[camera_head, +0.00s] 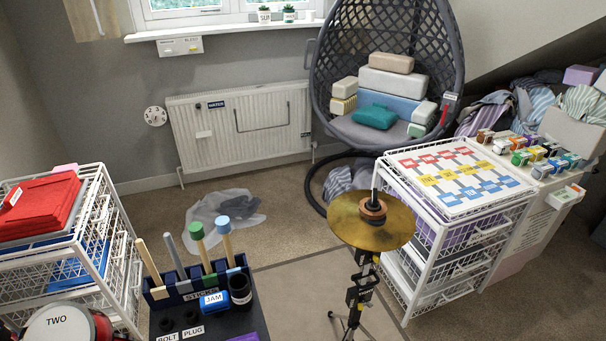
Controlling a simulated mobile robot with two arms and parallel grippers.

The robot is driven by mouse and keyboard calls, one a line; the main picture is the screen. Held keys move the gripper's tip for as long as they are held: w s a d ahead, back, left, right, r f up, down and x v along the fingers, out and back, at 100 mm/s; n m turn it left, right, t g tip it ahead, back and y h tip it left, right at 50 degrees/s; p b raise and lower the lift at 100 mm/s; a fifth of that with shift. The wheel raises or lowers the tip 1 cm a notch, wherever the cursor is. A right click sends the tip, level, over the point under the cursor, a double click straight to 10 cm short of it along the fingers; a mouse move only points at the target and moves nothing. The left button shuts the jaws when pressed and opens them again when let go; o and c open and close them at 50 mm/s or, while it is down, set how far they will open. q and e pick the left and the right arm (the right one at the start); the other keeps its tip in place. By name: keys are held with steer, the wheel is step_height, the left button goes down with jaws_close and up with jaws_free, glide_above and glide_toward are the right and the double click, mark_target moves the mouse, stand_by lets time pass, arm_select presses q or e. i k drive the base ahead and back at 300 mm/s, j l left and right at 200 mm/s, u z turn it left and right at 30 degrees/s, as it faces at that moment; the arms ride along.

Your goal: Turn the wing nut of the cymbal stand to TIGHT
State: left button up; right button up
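The cymbal stand (357,290) stands on the floor right of the middle, in front of the white wire drawer unit. Its brass cymbal (348,229) lies roughly level, with a brown felt or washer (373,209) and a dark upright post (374,189) at its centre. Black clamp parts show on the stand's tube below the cymbal. The wing nut is too small to make out, and I cannot read any TIGHT mark. The stand's feet are partly cut off by the bottom edge. Neither of my grippers shows in the view.
A dark stick holder (205,293) with upright sticks and a blue JAM block stands left of the cymbal stand. Wire drawers (440,262) stand close on its right, others (115,245) at far left.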

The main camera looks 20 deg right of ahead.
mark_target(362, 303)
steer(key=z, duration=1.05)
